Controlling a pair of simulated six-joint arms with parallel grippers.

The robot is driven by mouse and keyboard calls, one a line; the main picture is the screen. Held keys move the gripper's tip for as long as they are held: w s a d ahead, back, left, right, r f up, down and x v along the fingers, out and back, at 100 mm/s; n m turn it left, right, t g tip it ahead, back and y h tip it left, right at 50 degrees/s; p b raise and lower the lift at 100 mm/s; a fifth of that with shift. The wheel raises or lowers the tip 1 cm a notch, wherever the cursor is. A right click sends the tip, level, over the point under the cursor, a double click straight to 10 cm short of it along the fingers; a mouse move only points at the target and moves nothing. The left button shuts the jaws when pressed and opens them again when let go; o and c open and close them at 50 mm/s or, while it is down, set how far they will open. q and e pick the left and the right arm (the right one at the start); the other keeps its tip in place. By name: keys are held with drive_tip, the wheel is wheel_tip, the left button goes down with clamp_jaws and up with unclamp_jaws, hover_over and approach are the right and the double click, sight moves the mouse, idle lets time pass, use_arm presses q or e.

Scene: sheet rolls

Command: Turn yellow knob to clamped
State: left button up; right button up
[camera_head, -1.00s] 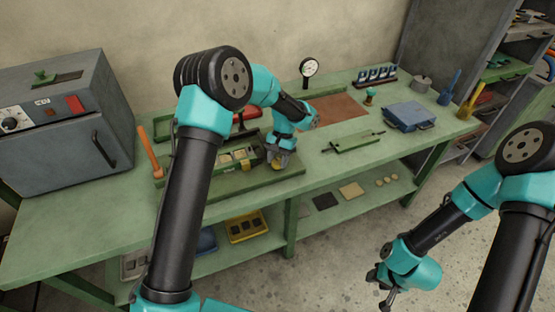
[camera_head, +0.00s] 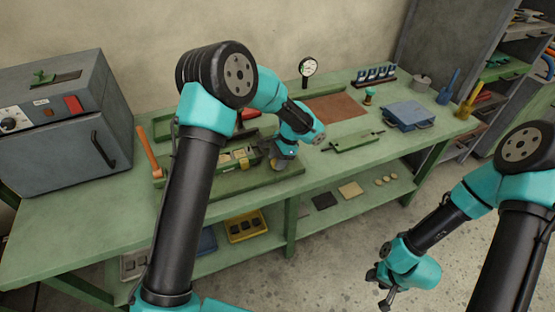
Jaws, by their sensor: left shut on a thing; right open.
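The green fixture (camera_head: 232,184) lies on the workbench, with a pale-topped part (camera_head: 240,154) set in it. My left gripper (camera_head: 279,166) is low at the fixture's right end, shut where the yellow knob showed a moment ago. Its fingers now hide the knob, so I cannot see which way the knob is turned. My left forearm covers part of the fixture's left side. My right gripper (camera_head: 377,284) is open and empty, low over the floor in front of the bench.
A grey oven-like box (camera_head: 60,130) and an orange-handled tool (camera_head: 148,152) stand to the left. The lower shelf holds a yellow tray (camera_head: 245,229).

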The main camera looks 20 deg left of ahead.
idle(0.4)
use_arm(q)
drive_tip(key=o, duration=0.9)
drive_tip(key=shift+o, duration=0.2)
drive_tip(key=v, duration=1.7)
drive_tip(key=shift+r, duration=0.2)
drive_tip(key=shift+d, duration=0.1)
